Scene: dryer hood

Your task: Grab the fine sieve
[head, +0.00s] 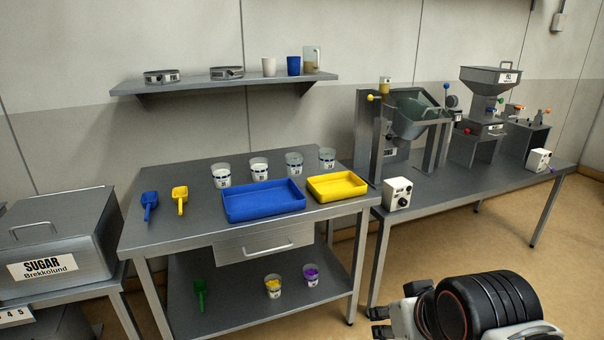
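Two low, round metal pans that look like sieves stand on the wall shelf, a left one (161,77) and a right one (227,73). Both carry small labels too small to read, and I cannot tell which is the fine one. My gripper (379,322) is at the bottom right, low in front of the right-hand table and far from the shelf. Its dark tips point left and nothing shows between them. The picture's lower edge cuts it, so its opening is unclear.
The wall shelf (190,86) also holds a white cup (269,66), a blue cup (293,66) and a clear jug (312,61). Below, the steel table (170,229) bears scoops, tubs, a blue tray (264,208) and a yellow tray (337,194). Machines stand on the right-hand table.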

